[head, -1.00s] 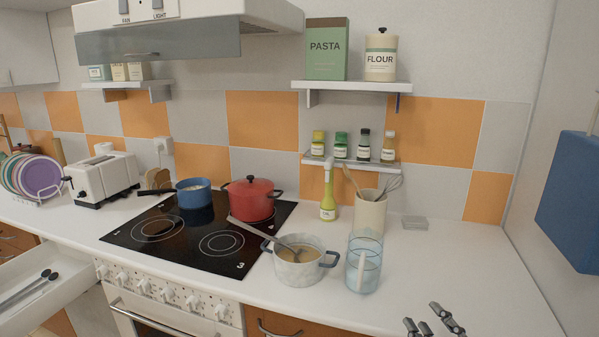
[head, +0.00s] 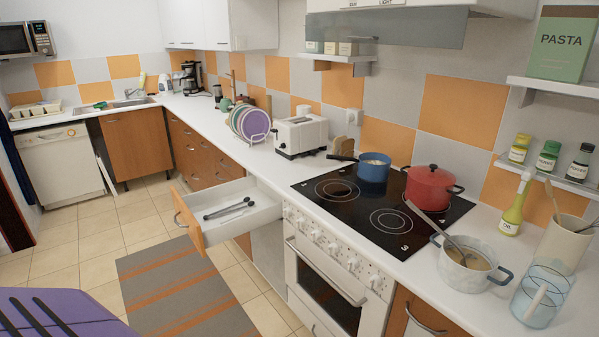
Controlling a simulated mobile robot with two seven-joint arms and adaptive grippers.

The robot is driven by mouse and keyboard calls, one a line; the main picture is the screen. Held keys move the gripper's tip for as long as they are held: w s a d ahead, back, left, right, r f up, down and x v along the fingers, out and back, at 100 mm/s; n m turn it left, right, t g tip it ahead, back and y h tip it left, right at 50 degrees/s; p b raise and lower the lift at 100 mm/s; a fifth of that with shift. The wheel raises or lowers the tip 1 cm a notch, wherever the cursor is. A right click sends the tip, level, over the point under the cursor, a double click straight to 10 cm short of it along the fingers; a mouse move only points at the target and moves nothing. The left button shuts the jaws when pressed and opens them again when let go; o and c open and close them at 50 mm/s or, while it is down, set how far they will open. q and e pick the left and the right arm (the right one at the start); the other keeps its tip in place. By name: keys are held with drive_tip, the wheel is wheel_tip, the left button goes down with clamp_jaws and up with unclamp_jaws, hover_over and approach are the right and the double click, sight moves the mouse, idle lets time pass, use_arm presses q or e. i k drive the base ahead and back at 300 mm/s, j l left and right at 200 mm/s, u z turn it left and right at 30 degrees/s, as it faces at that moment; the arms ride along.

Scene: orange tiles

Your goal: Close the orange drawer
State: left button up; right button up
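The orange drawer (head: 188,218) is pulled out from the counter, left of the stove. Its front is orange-brown wood with a metal handle (head: 179,219), and its box is white. Dark long-handled utensils (head: 229,209) lie inside it. The drawer stands out over the floor, and its front is well clear of the cabinet. Neither of my grippers shows in the head view now.
The stove (head: 385,210) holds a blue pan (head: 374,170) and a red pot (head: 428,188). A grey and orange striped rug (head: 190,290) lies on the tiles before the drawer. A purple surface with dark strips (head: 60,318) fills the lower left corner.

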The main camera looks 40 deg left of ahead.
sight(190, 208)
drive_tip(key=u, duration=1.95)
